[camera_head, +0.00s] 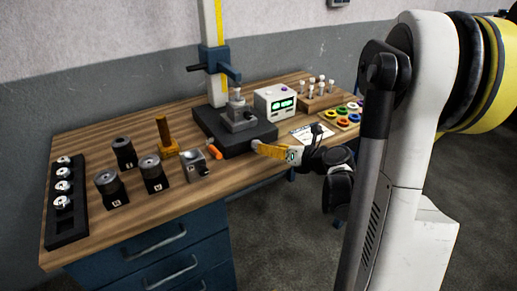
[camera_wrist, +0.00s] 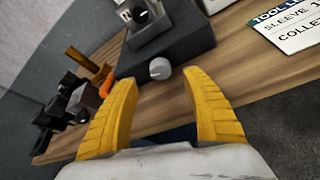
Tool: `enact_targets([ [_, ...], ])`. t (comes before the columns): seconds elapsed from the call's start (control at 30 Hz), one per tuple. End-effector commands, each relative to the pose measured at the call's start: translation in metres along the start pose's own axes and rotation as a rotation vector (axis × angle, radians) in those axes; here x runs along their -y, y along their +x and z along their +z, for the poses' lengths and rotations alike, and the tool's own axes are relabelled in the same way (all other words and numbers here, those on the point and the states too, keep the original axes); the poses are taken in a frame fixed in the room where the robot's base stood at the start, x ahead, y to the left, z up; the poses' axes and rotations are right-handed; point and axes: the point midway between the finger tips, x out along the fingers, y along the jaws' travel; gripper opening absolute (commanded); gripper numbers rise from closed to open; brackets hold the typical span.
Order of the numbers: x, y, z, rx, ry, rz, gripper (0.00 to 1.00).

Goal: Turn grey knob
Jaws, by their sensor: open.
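The grey knob (camera_wrist: 160,69) is a small round dial on the front face of the dark base block (camera_wrist: 185,42). In the wrist view it shows between my two yellow fingertips, a little beyond them. My gripper (camera_wrist: 165,85) is open, and the fingers stand apart on either side of the knob without visible contact. In the head view my gripper (camera_head: 257,146) is at the front of the dark base (camera_head: 262,134), pointing at it. The fingers hide most of the knob there.
An orange-handled tool (camera_head: 214,151) lies left of the base. A grey vise block (camera_head: 195,166), several dark holders and a black rack (camera_head: 69,229) stand further left. A white card (camera_head: 311,133) and a tray of coloured rings (camera_head: 343,117) lie to the right. The table's front edge is close.

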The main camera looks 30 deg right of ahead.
Motion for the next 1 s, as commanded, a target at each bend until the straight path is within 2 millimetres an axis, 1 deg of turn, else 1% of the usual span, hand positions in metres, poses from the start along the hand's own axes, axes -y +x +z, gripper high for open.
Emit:
enact_targets([
  [0.03, 0.001, 0.012, -0.004, -0.002, -0.002, 0.002, 0.57],
  [0.1, 0.001, 0.027, -0.004, -0.002, -0.003, 0.002, 0.57],
  [0.2, 0.001, 0.046, -0.003, -0.001, -0.003, 0.002, 0.57],
  [0.33, 0.001, 0.064, -0.003, -0.002, -0.004, 0.000, 0.57],
  [0.5, 0.000, 0.075, -0.001, -0.001, -0.003, 0.000, 0.57],
  [0.77, 0.000, 0.076, 0.000, -0.001, -0.003, -0.001, 0.57],
  [0.8, 0.000, 0.076, 0.000, -0.001, -0.003, -0.001, 0.49],
  [0.87, 0.000, 0.076, 0.000, -0.001, -0.004, -0.001, 0.31],
  [0.9, 0.000, 0.076, 0.000, -0.001, -0.004, -0.001, 0.18],
  [0.93, 0.000, 0.076, 0.000, -0.001, -0.004, -0.001, 0.09],
  [0.97, 0.000, 0.076, 0.000, -0.001, -0.004, -0.001, 0.04],
  [1.0, 0.000, 0.076, 0.000, -0.001, -0.004, -0.001, 0.04],
])
